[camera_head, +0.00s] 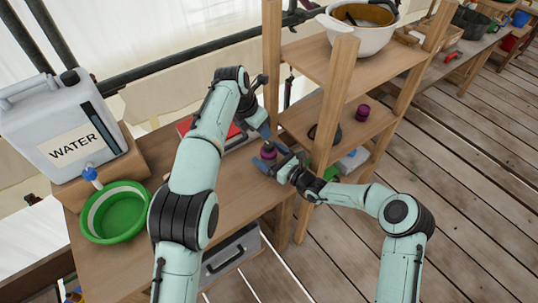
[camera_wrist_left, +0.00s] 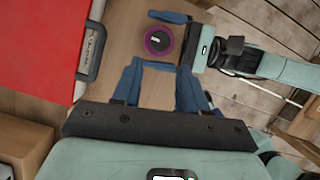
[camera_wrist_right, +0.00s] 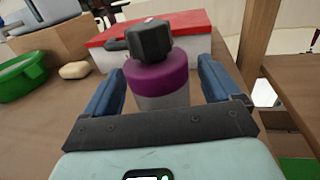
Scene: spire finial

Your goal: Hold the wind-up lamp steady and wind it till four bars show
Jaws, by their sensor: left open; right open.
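The wind-up lamp (camera_head: 268,151) stands upright on the wooden table, with a purple collar, a grey body and a black knob on top. It shows from above in the left wrist view (camera_wrist_left: 158,43) and from the side in the right wrist view (camera_wrist_right: 160,78). My left gripper (camera_wrist_left: 158,84) is open and empty, above the table and a little short of the lamp. My right gripper (camera_wrist_right: 160,88) is open at the lamp's body, one finger on each side, with gaps showing. I see no charge bars from here.
A red-lidded case (camera_wrist_right: 180,28) stands just behind the lamp. A green basin (camera_head: 115,212) and a water container (camera_head: 62,125) are at the left. A wooden shelf unit (camera_head: 340,80) with another purple item (camera_head: 363,113) rises close on the right.

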